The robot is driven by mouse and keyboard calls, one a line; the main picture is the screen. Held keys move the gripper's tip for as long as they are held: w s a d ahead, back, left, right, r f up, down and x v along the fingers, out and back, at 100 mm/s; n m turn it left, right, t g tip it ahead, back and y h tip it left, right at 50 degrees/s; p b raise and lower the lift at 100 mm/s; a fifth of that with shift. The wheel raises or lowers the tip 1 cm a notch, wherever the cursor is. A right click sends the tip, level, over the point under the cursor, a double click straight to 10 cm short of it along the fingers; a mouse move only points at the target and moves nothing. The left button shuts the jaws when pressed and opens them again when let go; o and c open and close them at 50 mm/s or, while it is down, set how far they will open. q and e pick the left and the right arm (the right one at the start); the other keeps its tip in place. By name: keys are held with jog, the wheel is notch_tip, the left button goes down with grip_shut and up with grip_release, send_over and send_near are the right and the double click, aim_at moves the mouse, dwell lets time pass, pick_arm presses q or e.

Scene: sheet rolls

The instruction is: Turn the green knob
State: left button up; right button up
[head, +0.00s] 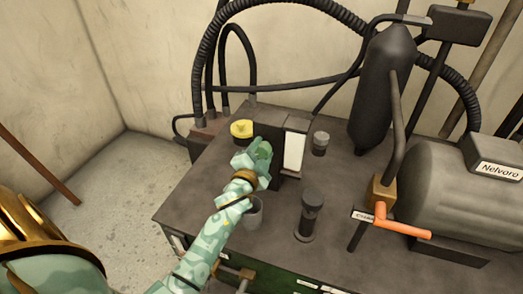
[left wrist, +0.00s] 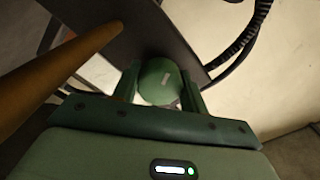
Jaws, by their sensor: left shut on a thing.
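The green knob (left wrist: 158,82) is round with a small pale mark, and it sits between the two fingers of my left gripper (left wrist: 160,92) in the left wrist view. The gripper is shut on it. In the head view my left gripper (head: 259,158) reaches the front of a black upright box (head: 268,130) on the dark bench. The knob is mostly hidden there by the gripper. My right gripper is in neither view.
A yellow knob (head: 241,129) stands just left of the black box. A grey cup (head: 253,212), a dark cylinder (head: 311,215) and an orange lever (head: 402,228) are to the right of my left forearm. Thick black hoses (head: 205,60) loop behind.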

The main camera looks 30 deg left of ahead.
pick_arm(q)
jog(key=shift+f, duration=0.1)
dwell(0.4)
jog(key=o, duration=1)
